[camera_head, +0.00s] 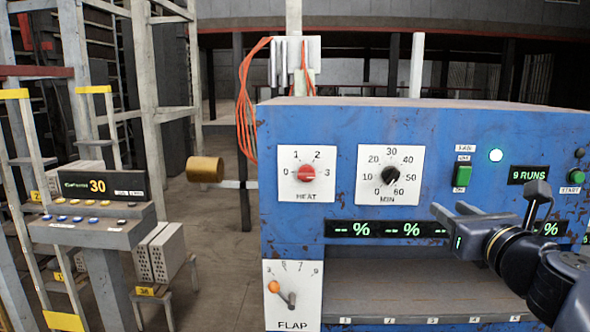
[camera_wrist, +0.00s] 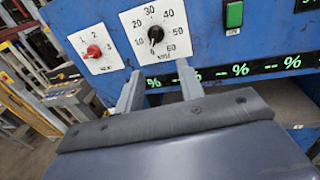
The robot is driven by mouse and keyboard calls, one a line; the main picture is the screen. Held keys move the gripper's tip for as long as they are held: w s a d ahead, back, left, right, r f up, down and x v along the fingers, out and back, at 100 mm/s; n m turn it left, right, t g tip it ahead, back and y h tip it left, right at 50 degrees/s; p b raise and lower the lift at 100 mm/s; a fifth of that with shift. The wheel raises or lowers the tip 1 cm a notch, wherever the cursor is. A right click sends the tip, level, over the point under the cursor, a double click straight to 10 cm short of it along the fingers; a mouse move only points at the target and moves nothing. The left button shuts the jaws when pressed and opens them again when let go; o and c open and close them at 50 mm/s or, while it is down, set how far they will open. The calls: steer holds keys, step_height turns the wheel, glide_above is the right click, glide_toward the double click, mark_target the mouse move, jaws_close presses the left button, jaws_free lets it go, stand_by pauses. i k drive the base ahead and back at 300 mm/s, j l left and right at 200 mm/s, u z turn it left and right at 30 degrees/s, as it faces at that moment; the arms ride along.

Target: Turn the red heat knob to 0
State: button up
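The red heat knob (camera_head: 306,173) sits on a white square HEAT plate (camera_head: 306,195) marked 0 to 3, on the blue panel's upper left. The 0 is at its left and the 3 at its right. Its exact pointer direction is too small to tell. The knob also shows in the wrist view (camera_wrist: 93,51), at upper left. My gripper (camera_head: 454,210) is open and empty, to the right of and lower than the knob, in front of the panel. In the wrist view its fingers (camera_wrist: 160,72) stand apart below the MIN dial, well clear of the red knob.
A black MIN dial (camera_head: 390,174) is right of the heat plate. A green switch (camera_head: 462,175) and a 9 RUNS display (camera_head: 528,175) are further right. A FLAP lever (camera_head: 282,293) is below. A yellow-brown cylinder (camera_head: 205,170) sticks out left of the panel.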

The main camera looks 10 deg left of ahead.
mark_target(306, 172)
steer(key=i+j+z, duration=0.1)
steer(key=j, duration=0.35)
steer(key=i+j, duration=0.1)
steer(key=j, duration=0.35)
steer(key=i+j+z, duration=0.15)
steer(key=j, duration=0.8)
steer(key=i+z, duration=0.05)
